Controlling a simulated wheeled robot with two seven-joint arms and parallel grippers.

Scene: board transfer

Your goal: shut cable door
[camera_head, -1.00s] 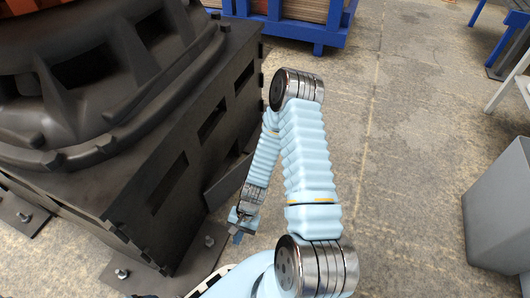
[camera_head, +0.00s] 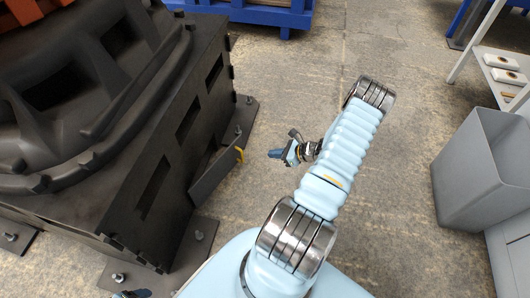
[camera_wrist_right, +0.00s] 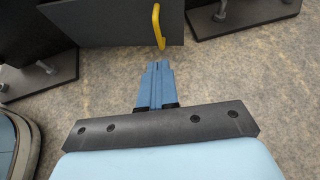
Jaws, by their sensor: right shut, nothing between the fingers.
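The cable door is a dark flat panel (camera_head: 216,174) low on the side of the black machine base. It stands out from the base at an angle, ajar. Its yellow handle (camera_head: 240,155) is at the outer edge. My right gripper (camera_head: 275,154) is shut and empty, to the right of the handle and apart from it. In the right wrist view, the shut blue fingers (camera_wrist_right: 158,66) point at the door panel (camera_wrist_right: 105,22), just below the yellow handle (camera_wrist_right: 157,27). A small dark and blue piece at the bottom edge looks like my left gripper (camera_head: 132,293), mostly cut off.
The black base (camera_head: 130,195) of the large machine fills the left, with bolted foot plates (camera_head: 240,120) jutting onto the floor. A grey bin (camera_head: 480,165) and a white shelf (camera_head: 505,72) stand at right. A blue rack (camera_head: 270,15) is at the back. Floor between is clear.

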